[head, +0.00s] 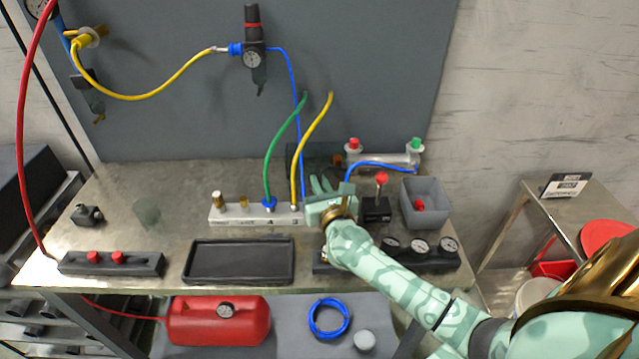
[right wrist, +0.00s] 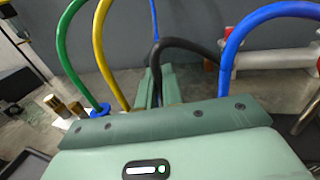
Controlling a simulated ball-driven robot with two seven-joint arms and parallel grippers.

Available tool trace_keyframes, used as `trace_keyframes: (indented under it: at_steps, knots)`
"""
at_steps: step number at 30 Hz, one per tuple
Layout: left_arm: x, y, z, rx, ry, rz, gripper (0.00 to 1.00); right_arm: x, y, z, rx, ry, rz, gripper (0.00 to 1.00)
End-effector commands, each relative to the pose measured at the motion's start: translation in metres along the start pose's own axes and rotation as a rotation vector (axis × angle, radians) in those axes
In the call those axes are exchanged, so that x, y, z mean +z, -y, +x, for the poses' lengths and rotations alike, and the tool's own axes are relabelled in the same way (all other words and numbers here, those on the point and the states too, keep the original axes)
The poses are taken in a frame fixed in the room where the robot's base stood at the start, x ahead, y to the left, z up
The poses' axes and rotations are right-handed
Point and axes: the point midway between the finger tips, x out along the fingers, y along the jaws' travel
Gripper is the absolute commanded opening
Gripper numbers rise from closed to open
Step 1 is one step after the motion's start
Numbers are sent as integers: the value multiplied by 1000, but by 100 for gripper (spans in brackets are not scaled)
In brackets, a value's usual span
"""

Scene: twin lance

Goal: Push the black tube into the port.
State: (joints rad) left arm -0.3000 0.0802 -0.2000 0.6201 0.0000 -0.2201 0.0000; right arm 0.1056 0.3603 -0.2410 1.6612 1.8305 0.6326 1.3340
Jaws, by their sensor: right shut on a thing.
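The black tube (right wrist: 183,43) arches up from between the fingers of my right gripper (right wrist: 160,88) in the right wrist view, then bends down to the right behind the gripper body. My right gripper also shows in the head view (head: 319,184), shut on the tube at the right end of the pale manifold block (head: 235,217). A green tube (head: 273,150) and a yellow tube (head: 318,120) stand in the block. The port for the black tube and the tube's end are hidden by the gripper. My left gripper is not in view.
A blue tube (head: 372,164) arches close to the right of the gripper. A red-knobbed black box (head: 377,208), a grey bin (head: 427,212) and a gauge block (head: 430,260) stand to the right. A black tray (head: 240,279) lies in front of the manifold.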

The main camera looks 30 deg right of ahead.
Motion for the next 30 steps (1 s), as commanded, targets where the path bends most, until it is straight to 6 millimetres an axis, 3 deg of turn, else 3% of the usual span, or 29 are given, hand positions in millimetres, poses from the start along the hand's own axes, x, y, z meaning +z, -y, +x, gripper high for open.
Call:
trace_keyframes:
  at_steps: [7,10,20,25,30]
  knots:
    - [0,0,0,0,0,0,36,-3,0,-1,0,-6,0,0]
    - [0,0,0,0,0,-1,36,-3,0,-1,0,-6,1,32]
    - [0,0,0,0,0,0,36,-2,0,-3,0,-5,0,33]
    - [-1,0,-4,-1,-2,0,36,-2,0,-27,1,-6,1,33]
    - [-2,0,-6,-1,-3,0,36,-3,0,-74,1,-8,1,33]
